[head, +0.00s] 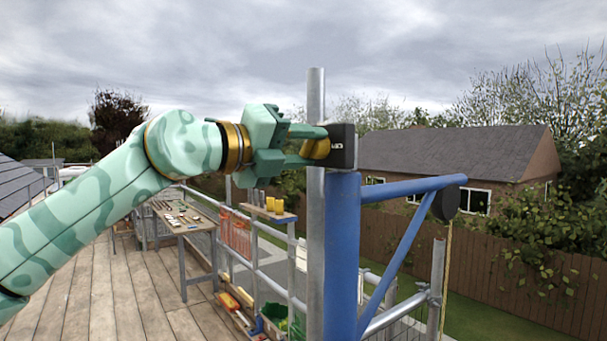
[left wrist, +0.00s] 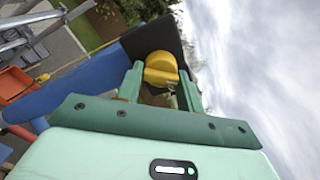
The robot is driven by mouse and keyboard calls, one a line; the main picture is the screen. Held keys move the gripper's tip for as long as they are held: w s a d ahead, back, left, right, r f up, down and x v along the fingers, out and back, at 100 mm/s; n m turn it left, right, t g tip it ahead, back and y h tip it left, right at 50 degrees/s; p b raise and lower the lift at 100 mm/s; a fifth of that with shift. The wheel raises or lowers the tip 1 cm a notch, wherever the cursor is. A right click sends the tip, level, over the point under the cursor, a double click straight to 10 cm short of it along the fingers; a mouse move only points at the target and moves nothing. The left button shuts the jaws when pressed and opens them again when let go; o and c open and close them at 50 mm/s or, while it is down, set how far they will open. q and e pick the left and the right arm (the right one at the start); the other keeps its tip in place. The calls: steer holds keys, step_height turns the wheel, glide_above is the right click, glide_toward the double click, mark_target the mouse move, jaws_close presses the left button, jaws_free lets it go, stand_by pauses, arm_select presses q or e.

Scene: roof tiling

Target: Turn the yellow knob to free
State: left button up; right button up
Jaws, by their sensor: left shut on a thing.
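The yellow knob (head: 316,149) sits on the left face of a black box (head: 342,146) on top of a blue post (head: 342,250). My left gripper (head: 308,146) reaches it from the left, with its green fingers shut on the knob. In the left wrist view the knob (left wrist: 161,69) shows between the two fingers (left wrist: 160,85), in front of the dark box (left wrist: 150,38). A small pale mark shows on the box beside the knob, too small to read. My right gripper is in neither view.
A blue arm (head: 415,188) with a brace runs right from the post and carries a black wheel (head: 446,203). A grey scaffold pole (head: 316,230) stands just left of the post. A workbench (head: 185,222) stands on the plank deck (head: 110,290). Rails edge the deck.

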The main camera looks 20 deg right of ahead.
arm_select(q)
steer(key=n+b, duration=0.3)
steer(key=shift+n, duration=0.4)
steer(key=shift+r+n+b, duration=0.1)
steer(key=shift+n+b, duration=1.2)
steer(key=shift+n, duration=0.4)
steer(key=o, duration=1)
steer(key=shift+a, duration=0.1)
